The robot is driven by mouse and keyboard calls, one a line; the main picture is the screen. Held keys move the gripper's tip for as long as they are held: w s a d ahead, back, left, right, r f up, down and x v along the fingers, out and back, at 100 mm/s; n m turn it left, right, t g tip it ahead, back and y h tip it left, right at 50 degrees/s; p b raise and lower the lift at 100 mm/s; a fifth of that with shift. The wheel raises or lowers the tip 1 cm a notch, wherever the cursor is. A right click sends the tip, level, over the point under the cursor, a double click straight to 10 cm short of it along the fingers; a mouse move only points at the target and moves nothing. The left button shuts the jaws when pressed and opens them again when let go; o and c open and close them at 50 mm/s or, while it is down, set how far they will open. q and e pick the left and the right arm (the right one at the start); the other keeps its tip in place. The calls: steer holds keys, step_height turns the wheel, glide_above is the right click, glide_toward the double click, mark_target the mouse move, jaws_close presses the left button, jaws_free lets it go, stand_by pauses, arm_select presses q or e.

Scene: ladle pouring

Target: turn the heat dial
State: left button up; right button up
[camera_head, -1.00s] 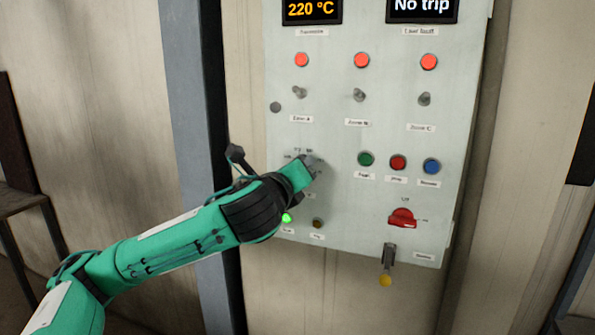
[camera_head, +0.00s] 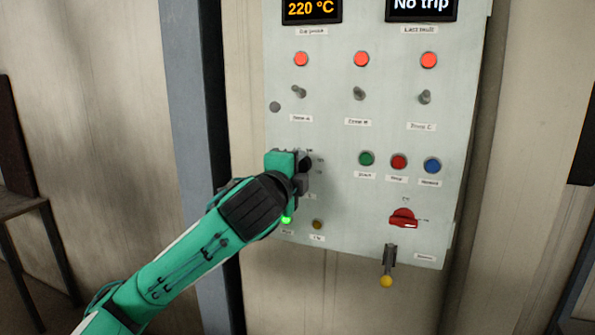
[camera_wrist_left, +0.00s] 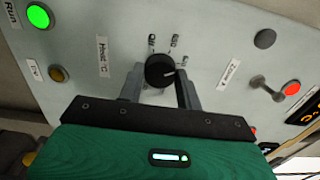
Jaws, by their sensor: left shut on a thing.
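The heat dial is a round black knob with a pale pointer line, on the grey control panel (camera_head: 340,130). It shows best in the left wrist view (camera_wrist_left: 159,70), with small printed marks around one side and a "Heat" label beside it. My left gripper (camera_head: 305,165) is at the dial, and in the left wrist view its two grey fingers (camera_wrist_left: 160,84) stand on either side of the knob, shut on it. In the head view the gripper and wrist hide much of the dial. My right gripper is in neither view.
Toggle switches (camera_head: 359,94) and red lamps (camera_head: 361,59) sit above the dial. A blue-grey post (camera_head: 195,130) stands left.

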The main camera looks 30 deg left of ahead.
arm_select(q)
steer(key=shift+n, duration=3.9)
steer(key=shift+f, duration=0.1)
steer(key=o, duration=1)
steer(key=b+v, duration=1.1)
steer(key=v, duration=0.2)
steer(key=shift+s+d+b, duration=0.15)
steer(key=shift+s+b, duration=0.15)
steer(key=shift+s, duration=0.05)
